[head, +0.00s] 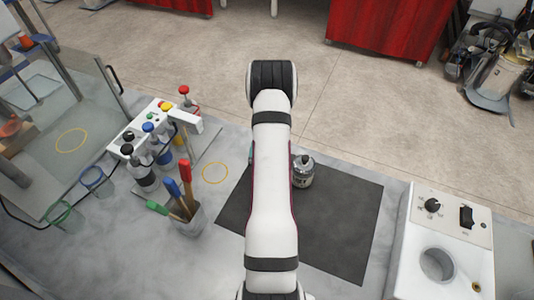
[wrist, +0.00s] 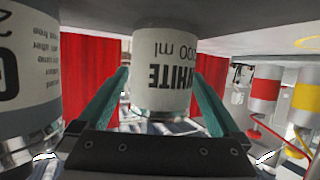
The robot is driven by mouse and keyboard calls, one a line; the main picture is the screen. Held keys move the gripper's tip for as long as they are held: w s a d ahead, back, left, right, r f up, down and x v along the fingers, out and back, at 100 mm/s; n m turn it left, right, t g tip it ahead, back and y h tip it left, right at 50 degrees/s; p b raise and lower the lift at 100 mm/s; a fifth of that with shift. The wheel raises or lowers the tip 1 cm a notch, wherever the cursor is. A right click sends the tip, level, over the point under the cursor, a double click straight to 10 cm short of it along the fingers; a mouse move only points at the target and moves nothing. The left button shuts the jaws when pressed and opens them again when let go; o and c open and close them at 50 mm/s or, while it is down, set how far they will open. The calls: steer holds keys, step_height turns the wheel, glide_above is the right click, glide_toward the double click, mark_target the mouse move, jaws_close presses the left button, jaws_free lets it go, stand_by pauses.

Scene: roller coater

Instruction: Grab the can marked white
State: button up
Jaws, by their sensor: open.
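The can marked white (wrist: 166,68) is in the middle of the wrist view, with black "WHITE" lettering upside down on its pale label. My gripper (wrist: 162,92) is open, with its teal fingers on the left and right of this can. I cannot tell whether the fingers touch it. In the head view my arm covers the space where this can stands, and only a bit of a teal finger shows at the arm's left edge.
Another can (wrist: 28,75) is close at the left of the wrist view; it seems to be the can (head: 303,172) right of my arm on the dark mat (head: 345,225). A brush cup (head: 190,218) and bottle rack stand left, a white machine (head: 445,245) right.

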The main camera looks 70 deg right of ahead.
steer(key=shift+x, duration=0.95)
steer(key=c, duration=1.6)
